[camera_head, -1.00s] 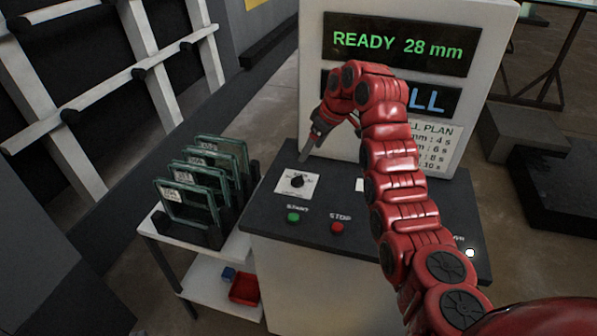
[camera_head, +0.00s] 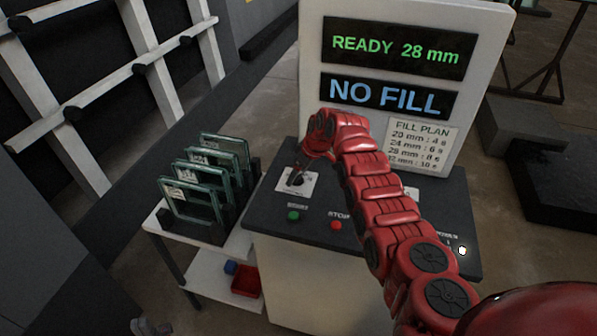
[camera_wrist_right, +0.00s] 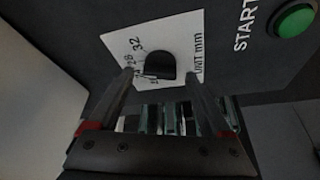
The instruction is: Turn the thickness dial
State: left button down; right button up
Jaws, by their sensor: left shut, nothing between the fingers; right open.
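The thickness dial is a black round knob (camera_wrist_right: 160,66) on a white scale plate (camera_head: 309,183) at the left of the dark control panel. The wrist view shows 32 and 28 on the scale and smaller marks that are hard to read. My right gripper (camera_wrist_right: 161,82) is open, with one finger on each side of the knob. I cannot tell if the fingers touch it. In the head view my right gripper (camera_head: 297,176) points down at the dial and partly hides it. My left gripper (camera_head: 150,327) barely shows at the bottom left edge, away from the panel.
The upper display (camera_head: 397,48) reads READY 28 mm; the lower display (camera_head: 388,96) reads NO FILL. A fill plan sheet (camera_head: 421,145) is below them. A green START button (camera_head: 293,215) and red STOP button (camera_head: 336,225) sit near the dial. A rack of glass panes (camera_head: 205,180) stands left.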

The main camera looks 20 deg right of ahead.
grip_shut()
dwell(0.4)
jog(key=shift+w+r, duration=0.1)
jog(key=shift+m, duration=0.7)
jog(key=shift+a+f+m+t+h+b, duration=0.1)
jog(key=shift+f+m+t+h+b, duration=0.25)
jog(key=shift+m+b, duration=0.35)
jog(key=m+h+b, duration=0.1)
jog(key=m+b, duration=0.2)
jog(key=shift+r+h, duration=0.15)
jog(key=shift+h, duration=0.1)
jog(key=shift+r+m+h+b, duration=0.15)
jog(key=shift+m+h+b, duration=0.25)
jog(key=shift+m+b, duration=0.7)
